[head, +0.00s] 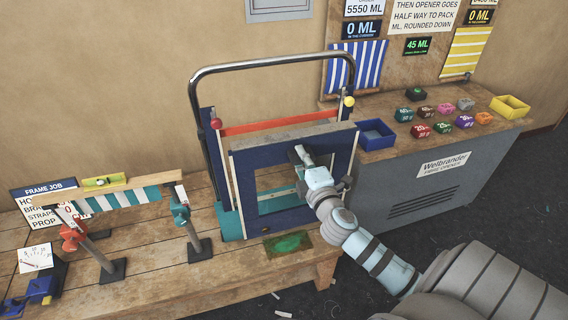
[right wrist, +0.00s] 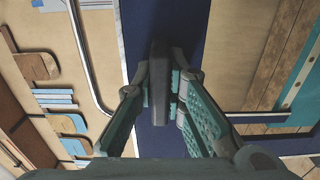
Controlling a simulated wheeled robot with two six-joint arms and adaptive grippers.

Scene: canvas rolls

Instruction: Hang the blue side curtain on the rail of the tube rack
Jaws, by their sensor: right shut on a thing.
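The blue side curtain (head: 243,187) is a navy panel with a large window and a pale top edge. It stands upright in front of the tube rack (head: 272,62), a bent grey tube frame. The rack's red rail (head: 280,122) shows just above and behind the curtain's top edge; whether they touch is unclear. My right gripper (head: 303,160) is at the curtain's upper right part. In the right wrist view its fingers (right wrist: 160,88) are shut on a dark block-like grip in front of the navy cloth (right wrist: 200,25). My left gripper is out of view.
The wooden bench (head: 160,262) carries clamps (head: 184,215) with a striped strip at left and a green patch (head: 287,244) near its front edge. At right, a grey cabinet (head: 420,190) holds a blue tray (head: 375,134), a yellow tray (head: 510,106) and several coloured blocks.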

